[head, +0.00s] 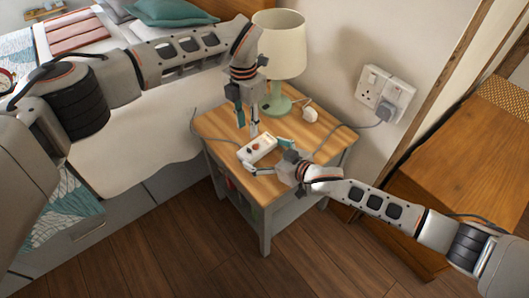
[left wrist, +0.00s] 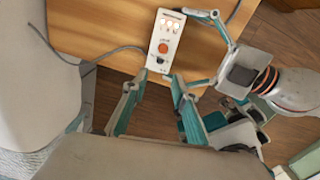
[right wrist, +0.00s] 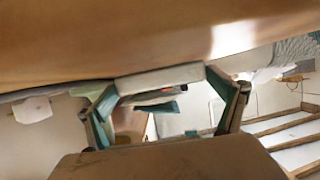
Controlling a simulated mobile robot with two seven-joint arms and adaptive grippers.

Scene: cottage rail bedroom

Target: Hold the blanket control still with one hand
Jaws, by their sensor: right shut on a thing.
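The blanket control (head: 260,149) is a small white box with an orange-red button, on the nightstand top. In the left wrist view the control (left wrist: 163,45) shows several lit lamps above the button and a grey cord. In the right wrist view the control (right wrist: 160,83) is a pale bar between the fingers. My left gripper (head: 248,128) points down just above the control. Its two fingers are apart with nothing between them, and the left wrist view shows this gap (left wrist: 155,85).
The wooden nightstand (head: 212,124) also bears a green-based lamp (head: 279,50) and a small white object (head: 310,114). Grey cords run across it to a wall socket (head: 384,92). The bed (head: 140,130) stands at left, and a wooden cabinet (head: 465,150) at right.

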